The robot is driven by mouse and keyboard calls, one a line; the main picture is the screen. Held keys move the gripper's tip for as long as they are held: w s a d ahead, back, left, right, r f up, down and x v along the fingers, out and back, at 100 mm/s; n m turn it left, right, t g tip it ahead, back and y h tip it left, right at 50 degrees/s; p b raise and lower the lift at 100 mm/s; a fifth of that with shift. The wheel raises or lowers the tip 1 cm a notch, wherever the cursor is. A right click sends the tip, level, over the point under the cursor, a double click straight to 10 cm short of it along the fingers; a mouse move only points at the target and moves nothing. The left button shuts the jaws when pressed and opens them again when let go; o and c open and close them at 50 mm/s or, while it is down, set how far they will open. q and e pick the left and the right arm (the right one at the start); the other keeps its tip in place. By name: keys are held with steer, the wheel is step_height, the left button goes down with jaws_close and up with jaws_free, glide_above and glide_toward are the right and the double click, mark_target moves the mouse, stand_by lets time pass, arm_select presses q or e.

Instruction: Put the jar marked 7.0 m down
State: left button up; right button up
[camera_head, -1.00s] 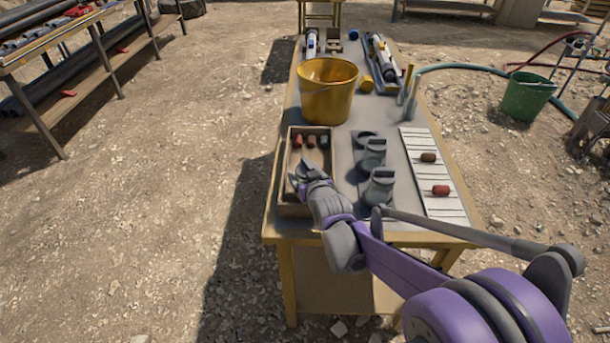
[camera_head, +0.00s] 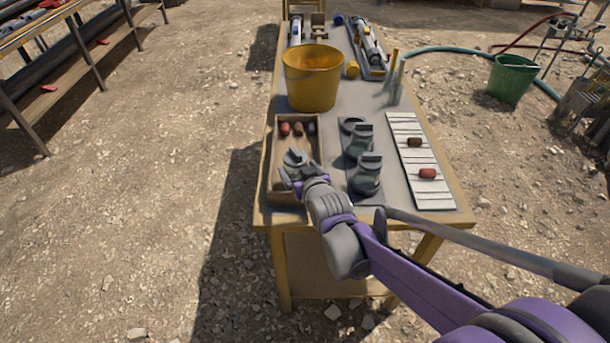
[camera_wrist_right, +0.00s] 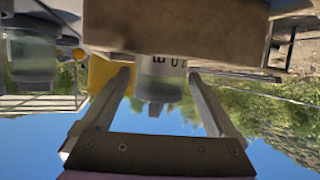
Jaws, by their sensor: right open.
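A grey-green jar (camera_head: 296,159) stands in the wooden tray (camera_head: 265,165) on the table's left side. My right gripper (camera_head: 291,174) is at the jar's near side, low over the tray, and is open. In the right wrist view the picture is upside down, and the jar (camera_wrist_right: 160,80) shows between the two spread fingers (camera_wrist_right: 160,105). Its white label is partly hidden by the tray edge, so I cannot read the whole mark. My left gripper is not in view.
Two similar jars (camera_head: 361,141) (camera_head: 367,174) stand on a dark rack right of the tray. Red and dark plugs (camera_head: 298,128) lie at the tray's far end. A yellow bucket (camera_head: 312,80) stands behind it. A white lined board (camera_head: 432,190) holds two plugs at right.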

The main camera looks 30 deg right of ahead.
steer(key=s+a+f+n+g+y, duration=0.1)
steer(key=s+a, duration=0.3)
steer(key=s, duration=0.4)
steer(key=s+a+f+g+y, duration=0.1)
steer(key=s+a+f+g, duration=0.3)
steer(key=s, duration=0.5)
steer(key=s+a+f+n+g+y+p, duration=0.1)
steer(key=s+a+f+g, duration=0.1)
steer(key=s+a, duration=0.3)
steer(key=s+g, duration=0.1)
steer(key=s, duration=0.2)
steer(key=shift+s+f+n, duration=0.3)
steer(key=shift+s+f, duration=0.05)
steer(key=shift+s, duration=0.05)
steer(key=shift+r, duration=0.1)
step_height(320, 180, up, 8)
steer(key=w+p, duration=0.1)
steer(key=p, duration=0.6)
steer(key=shift+w+r+p, duration=0.2)
steer(key=shift+p, duration=0.2)
steer(key=shift+d, duration=0.1)
